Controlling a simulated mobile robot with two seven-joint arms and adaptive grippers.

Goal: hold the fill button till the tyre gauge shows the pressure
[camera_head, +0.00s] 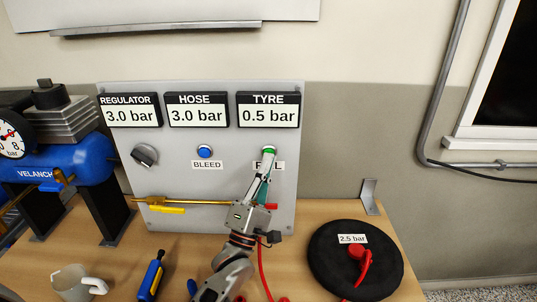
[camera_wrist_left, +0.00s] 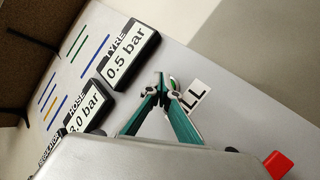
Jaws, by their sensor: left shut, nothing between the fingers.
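The green fill button (camera_head: 269,150) is on the grey panel, above a label partly hidden by my left gripper (camera_head: 267,160). That gripper is shut and empty, its fingertips at the button; I cannot tell whether they press it. The left wrist view shows the shut fingertips (camera_wrist_left: 160,92) close beside the green button (camera_wrist_left: 173,82). The tyre gauge (camera_head: 268,110) reads 0.5 bar, and it also shows in the left wrist view (camera_wrist_left: 127,60). The black tyre (camera_head: 325,275) lies on the bench with a "2.5 bar" label and a red fitting (camera_head: 360,258) on it. My right gripper is not in view.
The regulator gauge (camera_head: 131,110) and the hose gauge (camera_head: 197,110) both read 3.0 bar. A blue bleed button (camera_head: 205,151) and a knob (camera_head: 144,155) are on the panel (camera_head: 185,215). A blue compressor (camera_head: 70,165) and a mug (camera_head: 72,285) stand left.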

